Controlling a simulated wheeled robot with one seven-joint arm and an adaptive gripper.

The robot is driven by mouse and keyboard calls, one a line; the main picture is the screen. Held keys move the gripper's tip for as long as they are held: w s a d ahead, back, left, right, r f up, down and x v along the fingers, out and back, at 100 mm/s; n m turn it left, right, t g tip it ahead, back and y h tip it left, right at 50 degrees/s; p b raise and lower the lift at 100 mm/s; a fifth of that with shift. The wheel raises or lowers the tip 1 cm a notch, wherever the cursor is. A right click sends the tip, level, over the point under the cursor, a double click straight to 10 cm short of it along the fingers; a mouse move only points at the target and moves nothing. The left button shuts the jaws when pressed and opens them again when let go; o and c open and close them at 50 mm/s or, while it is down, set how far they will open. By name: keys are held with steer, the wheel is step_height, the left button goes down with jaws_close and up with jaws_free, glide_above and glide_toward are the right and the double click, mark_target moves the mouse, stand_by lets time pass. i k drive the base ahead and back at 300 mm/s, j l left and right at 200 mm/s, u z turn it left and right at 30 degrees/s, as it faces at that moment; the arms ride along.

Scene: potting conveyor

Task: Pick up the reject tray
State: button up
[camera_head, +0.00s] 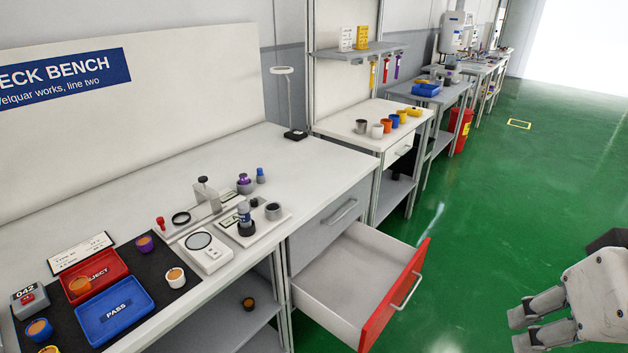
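A round orange piece (80,285) sits in the left part of the reject tray and covers part of the label. My gripper (519,330) is at the lower right, over the green floor and far from the tray. Its two fingers point left with a gap between them, and nothing shows between them.
A red-fronted drawer (393,300) stands pulled out from the bench, between my gripper and the trays. Small potted pieces (175,277) lie around the trays. A grey 042 box (29,299) stands left of them, and a white gauge (205,251) right.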

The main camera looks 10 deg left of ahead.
mark_target(104, 270)
steer(key=i+l+u, duration=0.25)
steer(key=i, duration=0.2)
steer(key=u, duration=1.75)
steer(key=i+l, duration=0.1)
steer(key=i, duration=1.05)
